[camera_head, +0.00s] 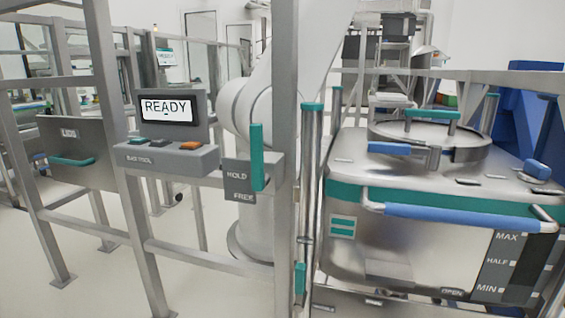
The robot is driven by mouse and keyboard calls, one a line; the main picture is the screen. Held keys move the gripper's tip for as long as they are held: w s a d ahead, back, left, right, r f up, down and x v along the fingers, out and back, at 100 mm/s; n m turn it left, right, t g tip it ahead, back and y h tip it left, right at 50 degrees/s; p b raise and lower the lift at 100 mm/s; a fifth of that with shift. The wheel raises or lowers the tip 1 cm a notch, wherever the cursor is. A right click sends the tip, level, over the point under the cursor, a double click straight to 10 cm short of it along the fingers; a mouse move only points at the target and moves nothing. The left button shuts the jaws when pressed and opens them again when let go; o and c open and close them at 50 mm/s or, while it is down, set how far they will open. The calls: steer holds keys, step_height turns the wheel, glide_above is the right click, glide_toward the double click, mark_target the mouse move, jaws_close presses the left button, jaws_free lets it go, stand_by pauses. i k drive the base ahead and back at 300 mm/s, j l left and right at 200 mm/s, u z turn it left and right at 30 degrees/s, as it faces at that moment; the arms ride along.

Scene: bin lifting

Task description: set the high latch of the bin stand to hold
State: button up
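The high latch has an upright teal handle (257,157) on a grey bracket at a post of the bin stand (285,120), left of the bin. A dark plate (238,186) beside the handle reads HOLD above FREE. The handle's lower end is next to the plate; no pointer shows, so I cannot tell which setting it is in. A second, lower teal handle (300,280) is on the stand near the bottom. The steel bin (352,180) has a teal band, a round lid (430,140) and a blue bar (455,216). My gripper is not in view.
A panel (168,155) left of the latch shows READY above several buttons. A drawer-like grey box (72,140) with a teal handle is further left. Grey frame posts and rails (135,240) cross the left side. Pale floor (100,285) shows between them.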

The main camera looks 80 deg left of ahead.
mark_target(260, 179)
steer(key=u, duration=2.75)
